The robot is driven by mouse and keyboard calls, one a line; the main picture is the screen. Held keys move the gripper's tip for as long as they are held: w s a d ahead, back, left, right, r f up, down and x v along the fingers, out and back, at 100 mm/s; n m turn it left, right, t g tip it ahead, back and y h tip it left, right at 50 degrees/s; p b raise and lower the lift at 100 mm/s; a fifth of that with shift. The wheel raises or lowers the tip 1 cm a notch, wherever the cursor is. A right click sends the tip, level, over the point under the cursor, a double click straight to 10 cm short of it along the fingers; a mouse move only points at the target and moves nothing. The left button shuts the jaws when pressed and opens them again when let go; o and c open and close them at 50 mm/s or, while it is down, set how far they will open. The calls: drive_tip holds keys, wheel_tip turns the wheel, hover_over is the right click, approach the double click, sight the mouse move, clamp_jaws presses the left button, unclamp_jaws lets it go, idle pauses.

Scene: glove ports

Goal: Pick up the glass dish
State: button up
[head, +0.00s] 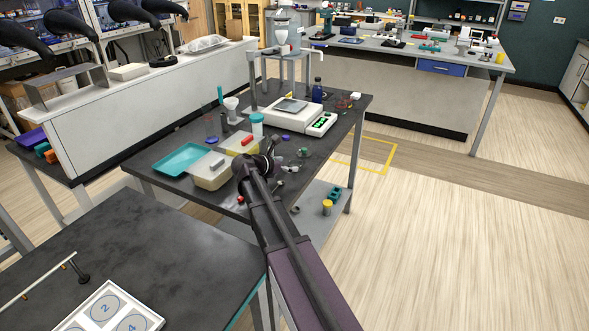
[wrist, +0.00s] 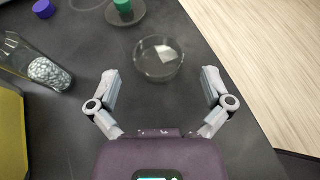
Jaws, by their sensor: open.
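The glass dish (wrist: 158,60) is a small, clear round bowl standing on the dark table top, with a whitish square piece showing in it. It is in the upper middle of the wrist view. My gripper (wrist: 160,76) is open and empty, with its two fingers apart on the left and right of the dish in the picture; neither seems to touch it. In the head view my gripper is at the end of my arm over the dark table, and I cannot clearly pick out the dish there.
A clear bottle of pale beads (wrist: 40,68) lies left of the dish. A green-topped item (wrist: 123,6) and a purple cap (wrist: 43,9) are beyond. A yellow box (wrist: 10,130) is at lower left. A teal tray (head: 184,159) and a balance (head: 300,115) share the table.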

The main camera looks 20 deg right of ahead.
sight(301, 163)
drive_tip(key=shift+b+x, duration=0.65)
drive_tip(key=shift+x, duration=1.45)
drive_tip(key=shift+w+a, duration=0.1)
drive_tip(key=c, duration=0.8)
